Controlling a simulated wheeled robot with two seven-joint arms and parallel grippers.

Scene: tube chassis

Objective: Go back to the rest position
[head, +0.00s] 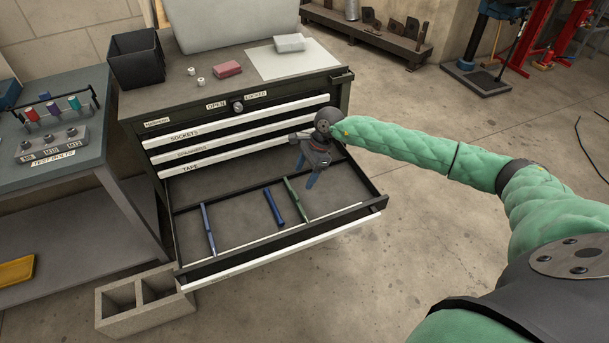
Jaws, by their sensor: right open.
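My right arm comes in from the right in a green quilted cover. My right gripper (309,176) points down above the right back part of the open bottom drawer (240,175). Its two blue-tipped fingers are apart, and I see nothing between them. A blue tool (208,230) lies at the drawer's left, a darker blue one (273,207) in the middle and a green one (296,199) to its right. The gripper is behind and above the green tool, apart from it. My left gripper is not in view.
The tool cabinet (150,125) has several closed drawers above the open one. A bench (85,140) with a bolt block (52,144) stands at the left. A concrete block (146,300) sits on the floor by the drawer's front left corner.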

